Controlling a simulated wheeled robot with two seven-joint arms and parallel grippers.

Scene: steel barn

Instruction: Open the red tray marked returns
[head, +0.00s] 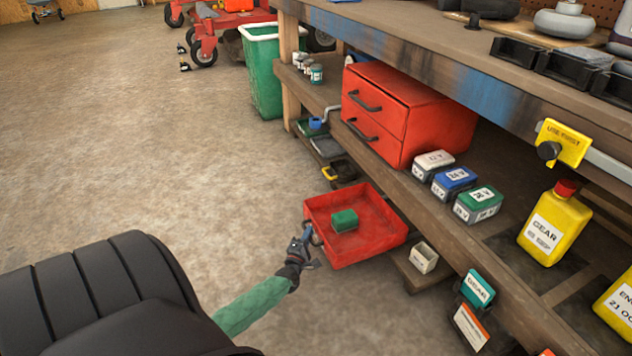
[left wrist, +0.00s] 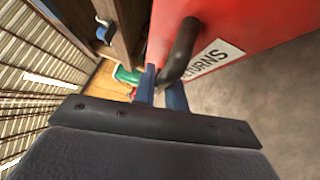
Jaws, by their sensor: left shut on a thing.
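The red tray (head: 376,246) juts out from the lower part of the workbench in the head view, with a green block (head: 344,220) lying inside it. Its red front (left wrist: 235,22) fills the top of the left wrist view, with a white label (left wrist: 214,60) reading "RETURNS", partly cut off by the handle. My left gripper (head: 304,247) is at the tray's front. In the left wrist view the gripper (left wrist: 163,88) is shut on the dark tray handle (left wrist: 182,45). My right gripper is not in view.
A red two-drawer box (head: 410,113) stands on the bench shelf (head: 425,198) above the tray. Battery packs (head: 455,179) and a yellow gear oil bottle (head: 553,226) stand to its right. The floor (head: 150,150) to the left is clear.

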